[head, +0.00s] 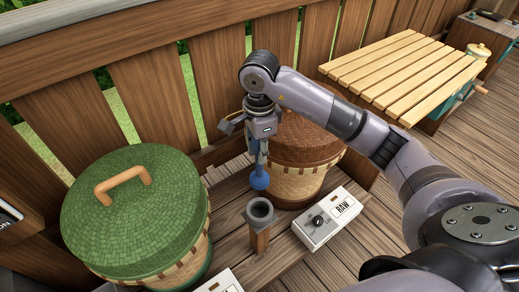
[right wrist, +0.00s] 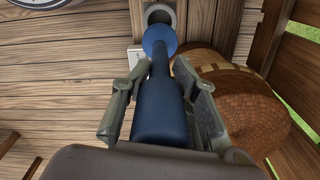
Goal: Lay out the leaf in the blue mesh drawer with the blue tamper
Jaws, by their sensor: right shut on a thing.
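My right gripper (head: 262,146) is shut on the blue tamper (head: 259,181), which hangs upright with its round end down. In the right wrist view the tamper (right wrist: 158,112) lies between the two fingers, its round end away from the gripper. Just below it in the head view is a grey cup-like holder (head: 260,211) on a wooden post; a gap shows between them. The holder's rim (right wrist: 158,8) also shows at the top of the right wrist view. I see no leaf, and I cannot make out a blue mesh drawer. My left gripper is not in view.
A basket with a green lid (head: 130,208) stands at the left. A brown-lidded basket (head: 300,140) stands close behind the gripper. A white box labelled RAW (head: 333,218) lies right of the holder. A slatted wooden top (head: 405,72) is at the back right, along the fence.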

